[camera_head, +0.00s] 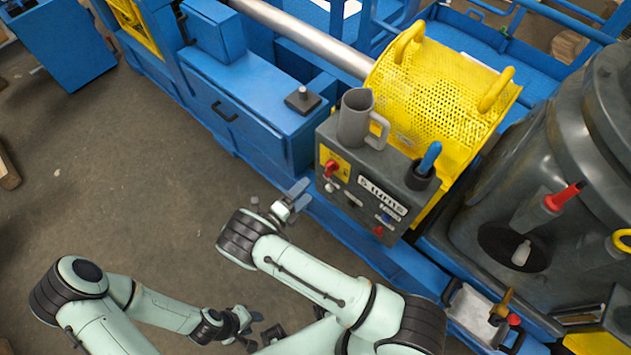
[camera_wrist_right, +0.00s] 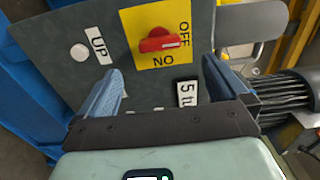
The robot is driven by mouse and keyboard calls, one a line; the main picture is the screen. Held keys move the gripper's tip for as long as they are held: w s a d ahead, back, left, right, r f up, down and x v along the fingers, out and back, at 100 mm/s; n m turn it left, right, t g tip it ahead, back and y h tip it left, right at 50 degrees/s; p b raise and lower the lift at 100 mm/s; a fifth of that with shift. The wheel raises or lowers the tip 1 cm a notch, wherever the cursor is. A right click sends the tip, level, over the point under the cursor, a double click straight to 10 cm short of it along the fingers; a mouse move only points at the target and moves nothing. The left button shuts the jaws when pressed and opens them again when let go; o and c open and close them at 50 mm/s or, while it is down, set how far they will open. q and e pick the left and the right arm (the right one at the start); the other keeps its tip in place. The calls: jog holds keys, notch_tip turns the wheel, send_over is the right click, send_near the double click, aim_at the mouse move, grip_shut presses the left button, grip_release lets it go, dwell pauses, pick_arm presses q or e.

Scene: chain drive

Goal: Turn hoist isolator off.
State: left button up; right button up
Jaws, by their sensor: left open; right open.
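The hoist isolator is a red rotary knob (camera_wrist_right: 160,42) on a yellow plate (camera_wrist_right: 135,22) marked OFF and ON. In the right wrist view its handle lies roughly level, a pale mark near its right end beside the OFF lettering. It also shows at the upper left of the control box face in the head view (camera_head: 331,168). My right gripper (camera_head: 300,196) is open and empty, in front of the box. Its two fingers frame the plate from below in the right wrist view (camera_wrist_right: 161,72), apart from the knob. My left gripper (camera_head: 262,326) is open and empty, low over the floor.
A grey jug (camera_head: 355,118) and a blue-handled tool (camera_head: 429,158) stand on top. A yellow mesh guard (camera_head: 430,85) is behind.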

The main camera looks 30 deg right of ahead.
jog(key=shift+v, duration=1.65)
jog(key=s+d+f+m+g+y, duration=0.4)
jog(key=s+d+f+m+g, duration=0.35)
jog(key=s+f+g, duration=0.35)
jog(key=s+a+f+m+g+y, duration=0.1)
jog(key=s+f+m+y, duration=0.15)
jog(key=s+m, duration=0.3)
jog(key=s+a+f+m+g+y, duration=0.1)
jog(key=s+m+y, duration=0.3)
jog(key=s, duration=0.2)
jog(key=s+a+m+t+y, duration=0.1)
jog(key=m+y, duration=0.4)
jog(key=m, duration=0.7)
jog(key=s+a+r+m+t+y, duration=0.1)
jog(key=a+m+t+y, duration=0.2)
jog(key=m, duration=1)
jog(key=a+y, duration=0.2)
jog(key=a, duration=0.1)
jog(key=shift+s+m+t, duration=0.2)
jog(key=shift+m+t, duration=0.1)
jog(key=shift+w+d+r+m+t, duration=0.1)
jog(key=shift+d+r+m+t, duration=0.1)
jog(key=shift+m, duration=0.3)
jog(key=shift+w+d+r+m+t, duration=0.1)
jog(key=shift+w+d+m+t, duration=0.1)
jog(key=shift+m, duration=0.3)
jog(key=shift+c, duration=0.3)
